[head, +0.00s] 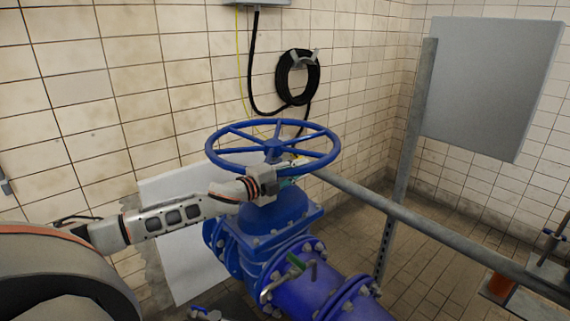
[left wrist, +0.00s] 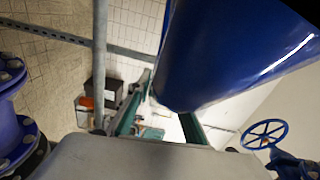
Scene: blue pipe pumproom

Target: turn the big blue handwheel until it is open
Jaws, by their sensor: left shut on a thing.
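The big blue handwheel (head: 273,125) sits level on top of the blue valve (head: 270,212) in the head view. My left arm comes in from the left, and my left gripper (head: 287,176) is at the near side of the wheel, just under its rim. In the left wrist view a thick blue bar (left wrist: 225,50), seemingly part of the wheel, fills the upper right. The green-edged fingers of my left gripper (left wrist: 160,118) are shut on it, one on each side. The exact contact is partly hidden. My right gripper is not in view.
A grey rail (head: 420,222) runs close by on the right, with an upright post (head: 402,165) and grey panel (head: 490,85). A smaller blue handwheel (left wrist: 264,134) shows in the left wrist view.

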